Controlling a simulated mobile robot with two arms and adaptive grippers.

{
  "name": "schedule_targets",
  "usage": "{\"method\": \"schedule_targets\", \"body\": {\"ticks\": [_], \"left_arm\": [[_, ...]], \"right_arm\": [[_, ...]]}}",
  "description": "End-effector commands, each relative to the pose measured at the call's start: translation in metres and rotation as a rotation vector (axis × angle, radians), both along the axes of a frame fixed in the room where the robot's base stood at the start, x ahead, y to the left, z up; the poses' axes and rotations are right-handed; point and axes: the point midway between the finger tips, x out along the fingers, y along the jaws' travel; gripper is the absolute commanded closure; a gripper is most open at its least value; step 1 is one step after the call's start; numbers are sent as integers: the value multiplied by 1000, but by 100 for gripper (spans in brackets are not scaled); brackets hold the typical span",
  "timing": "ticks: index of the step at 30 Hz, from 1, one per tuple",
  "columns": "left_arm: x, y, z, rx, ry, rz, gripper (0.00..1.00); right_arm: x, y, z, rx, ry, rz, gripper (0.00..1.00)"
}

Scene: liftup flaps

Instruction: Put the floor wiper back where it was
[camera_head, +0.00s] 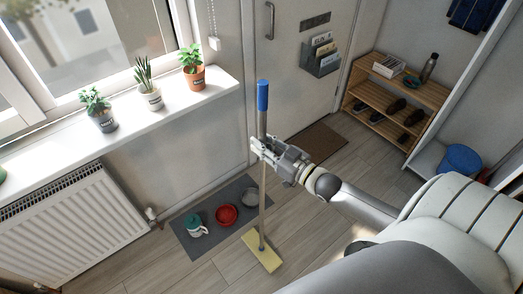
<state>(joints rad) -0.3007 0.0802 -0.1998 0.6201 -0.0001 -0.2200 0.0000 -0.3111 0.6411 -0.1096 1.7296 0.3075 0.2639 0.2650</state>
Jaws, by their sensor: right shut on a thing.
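The floor wiper (263,200) stands close to upright. It has a blue grip at the top, a thin pale pole and a flat yellow head (263,252) low by the floor, at the right edge of a grey mat. My right gripper (261,147) comes in from the right and is shut on the pole just below the blue grip. Whether the head touches the floor is hard to tell. My left gripper is not in view.
The grey mat (184,233) holds a red bowl (226,215), a teal-and-white container (195,226) and a grey bowl. A radiator (75,225) and a windowsill with potted plants are at left. A door, doormat (317,143), wooden shoe rack (398,97) and blue bucket (461,159) are behind and right.

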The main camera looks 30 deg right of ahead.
Motion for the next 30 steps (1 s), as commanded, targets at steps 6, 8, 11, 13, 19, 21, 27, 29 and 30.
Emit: {"method": "schedule_targets", "body": {"ticks": [6, 8, 11, 13, 19, 21, 27, 29, 30], "left_arm": [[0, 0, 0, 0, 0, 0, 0], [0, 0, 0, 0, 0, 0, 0], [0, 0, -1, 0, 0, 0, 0], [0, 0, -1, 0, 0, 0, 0], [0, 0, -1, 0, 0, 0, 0], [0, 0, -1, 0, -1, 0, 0], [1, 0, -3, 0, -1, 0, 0], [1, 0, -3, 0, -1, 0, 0], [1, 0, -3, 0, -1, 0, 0]], "right_arm": [[9, -3, -9, 1, -5, 1, 100], [11, -4, -12, 1, -4, 1, 100], [14, -5, -24, 2, -3, -1, 100], [14, -5, -34, 1, -2, -1, 100], [14, -4, -45, 1, -6, 2, 100], [14, -4, -45, 0, -5, 2, 100], [13, -4, -47, 1, -4, 1, 100], [13, -5, -49, 0, 0, 1, 76], [13, -5, -49, 0, 1, 1, 71]]}}
